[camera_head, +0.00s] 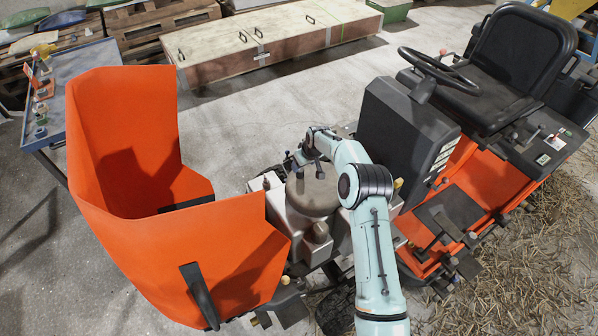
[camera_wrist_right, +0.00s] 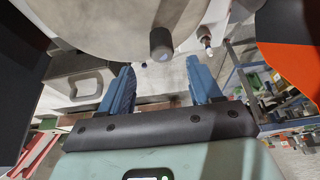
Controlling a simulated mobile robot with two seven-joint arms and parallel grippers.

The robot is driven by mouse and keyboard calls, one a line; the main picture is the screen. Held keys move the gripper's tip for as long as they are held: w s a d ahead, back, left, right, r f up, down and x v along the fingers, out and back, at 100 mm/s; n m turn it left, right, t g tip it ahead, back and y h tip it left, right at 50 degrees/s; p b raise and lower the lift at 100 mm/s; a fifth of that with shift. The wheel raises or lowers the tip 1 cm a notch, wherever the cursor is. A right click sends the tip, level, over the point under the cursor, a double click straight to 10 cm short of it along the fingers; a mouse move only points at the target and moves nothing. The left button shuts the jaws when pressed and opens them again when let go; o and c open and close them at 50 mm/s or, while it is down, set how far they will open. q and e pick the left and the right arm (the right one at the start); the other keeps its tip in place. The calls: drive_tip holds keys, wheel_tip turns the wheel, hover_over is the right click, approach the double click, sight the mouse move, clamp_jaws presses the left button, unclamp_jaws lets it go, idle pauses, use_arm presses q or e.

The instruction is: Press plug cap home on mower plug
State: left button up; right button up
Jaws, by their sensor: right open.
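The mower stands with its orange hood (camera_head: 130,150) tipped open and its grey engine (camera_head: 313,195) exposed. My right arm reaches over the engine from the bottom of the head view. My right gripper (camera_wrist_right: 160,74) shows two blue fingers, apart and with nothing between them. Beyond the fingertips, a dark cylindrical piece with a pale end (camera_wrist_right: 160,43) stands out by the round engine cover (camera_wrist_right: 125,20). A small white-and-dark part (camera_wrist_right: 206,42) sits to its right. I cannot tell surely which is the plug cap or the plug. My left gripper is not in view.
The steering wheel (camera_head: 440,67) and black seat (camera_head: 520,65) are at the right. A blue table (camera_head: 85,65) with small items stands at the left behind the hood. A long wooden crate (camera_head: 270,40) lies at the back. Straw covers the floor at the lower right.

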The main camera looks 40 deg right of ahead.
sight(300, 170)
drive_tip(key=shift+p+x, duration=0.8)
drive_tip(key=shift+x, duration=2.35)
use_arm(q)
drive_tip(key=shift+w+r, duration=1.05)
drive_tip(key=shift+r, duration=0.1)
use_arm(e)
drive_tip(key=shift+s+a, duration=0.15)
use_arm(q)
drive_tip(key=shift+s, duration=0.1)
use_arm(e)
drive_tip(key=c, duration=1)
